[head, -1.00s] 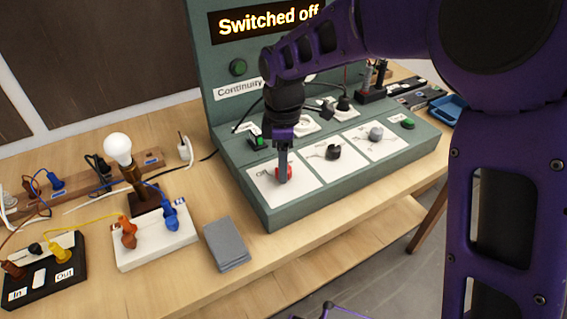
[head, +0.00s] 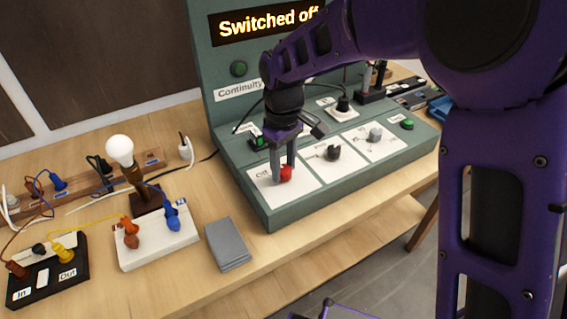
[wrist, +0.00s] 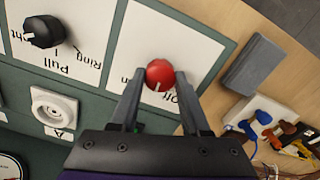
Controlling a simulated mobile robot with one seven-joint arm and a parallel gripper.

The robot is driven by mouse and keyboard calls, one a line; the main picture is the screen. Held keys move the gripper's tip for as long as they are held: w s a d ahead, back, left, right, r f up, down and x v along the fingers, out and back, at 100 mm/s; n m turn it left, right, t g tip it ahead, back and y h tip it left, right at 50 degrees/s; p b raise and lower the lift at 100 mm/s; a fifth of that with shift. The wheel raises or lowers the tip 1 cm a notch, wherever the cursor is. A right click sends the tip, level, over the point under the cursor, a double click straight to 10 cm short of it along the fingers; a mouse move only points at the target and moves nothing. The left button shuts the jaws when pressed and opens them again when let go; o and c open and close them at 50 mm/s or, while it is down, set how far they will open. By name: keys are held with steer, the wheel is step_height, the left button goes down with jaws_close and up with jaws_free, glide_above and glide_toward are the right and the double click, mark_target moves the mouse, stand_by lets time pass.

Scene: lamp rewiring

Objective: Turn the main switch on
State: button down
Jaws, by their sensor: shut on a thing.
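The main switch is a red round knob (head: 286,173) on a white plate with an "Off" label, at the front left of the green console (head: 262,211). In the wrist view the red knob (wrist: 160,73) sits between my two finger ends, with a small white mark on its lower edge pointing near the "Off" text. My gripper (head: 283,178) points down and is shut on the knob, one finger on each side. The display (head: 265,20) reads "Switched off". Part of the plate's labels is hidden by my fingers.
Right of the switch are a black knob (head: 333,153) and a grey knob (head: 375,134). A grey block (head: 228,244) lies on the table in front of the console. A bulb lamp (head: 120,151) and plugged boxes with cables stand at the left.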

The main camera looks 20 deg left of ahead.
mark_target(283, 169)
steer(key=m, duration=0.5)
steer(key=shift+r+m, duration=0.1)
steer(key=shift+m, duration=2.4)
steer(key=shift+c, duration=1.9)
jaws_free()
step_height(283, 169, up, 17)
steer(key=p, duration=0.2)
steer(key=shift+r, duration=0.15)
